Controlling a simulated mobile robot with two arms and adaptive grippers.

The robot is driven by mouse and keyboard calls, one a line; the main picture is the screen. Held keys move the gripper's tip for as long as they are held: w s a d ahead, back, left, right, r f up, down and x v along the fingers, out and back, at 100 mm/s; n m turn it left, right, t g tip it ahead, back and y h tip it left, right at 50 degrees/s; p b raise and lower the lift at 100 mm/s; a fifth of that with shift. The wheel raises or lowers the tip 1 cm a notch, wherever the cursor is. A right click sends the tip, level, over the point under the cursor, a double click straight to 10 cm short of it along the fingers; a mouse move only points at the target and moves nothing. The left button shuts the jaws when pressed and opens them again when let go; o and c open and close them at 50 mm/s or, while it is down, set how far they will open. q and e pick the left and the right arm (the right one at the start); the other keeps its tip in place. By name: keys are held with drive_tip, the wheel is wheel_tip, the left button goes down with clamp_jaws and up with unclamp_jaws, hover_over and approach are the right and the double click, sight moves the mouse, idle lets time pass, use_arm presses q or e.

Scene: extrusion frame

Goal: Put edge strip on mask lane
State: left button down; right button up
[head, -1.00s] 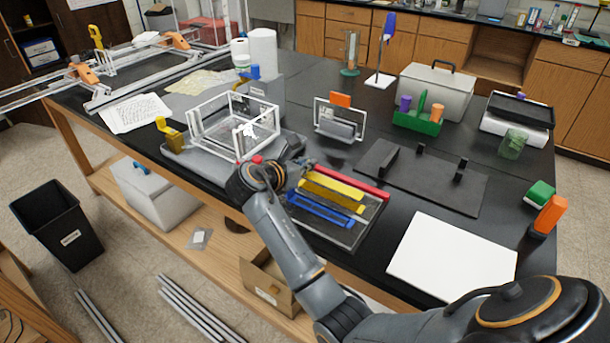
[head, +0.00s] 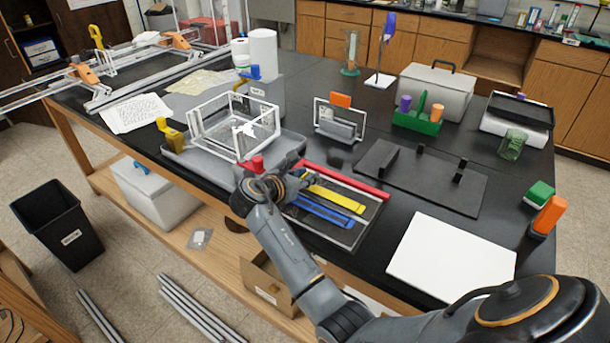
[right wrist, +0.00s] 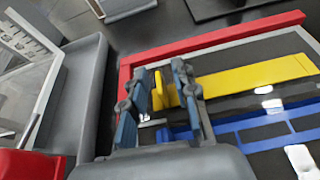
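The yellow edge strip (head: 335,198) lies flat in the dark panel (head: 350,238), between a red bar and the blue strips. In the right wrist view the strip (right wrist: 245,80) runs to the right, with an upright yellow tab (right wrist: 158,92) at its near left end. My right gripper (right wrist: 162,88) has its fingers apart on either side of this tab, with a gap beside it. In the head view the right gripper (head: 300,180) covers the strip's left end. The mask lane under the strip is mostly hidden. My left gripper is not in view.
The red bar (head: 345,182) borders the panel's far side; blue strips (head: 325,215) lie nearer. A grey tray (head: 185,150) with a clear frame stands close on the left. A black fixture plate (head: 430,185) and white board (head: 452,257) lie to the right.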

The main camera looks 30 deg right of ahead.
drive_tip(key=shift+r, duration=0.15)
drive_tip(key=p+v, duration=0.9)
drive_tip(key=v, duration=0.1)
drive_tip(key=shift+s+a+r+p, duration=0.1)
drive_tip(key=shift+a+r+p, duration=0.2)
drive_tip(key=shift+p, duration=0.1)
drive_tip(key=shift+s+a+p, duration=0.25)
drive_tip(key=shift+a+p, duration=0.05)
drive_tip(key=shift+a, duration=0.25)
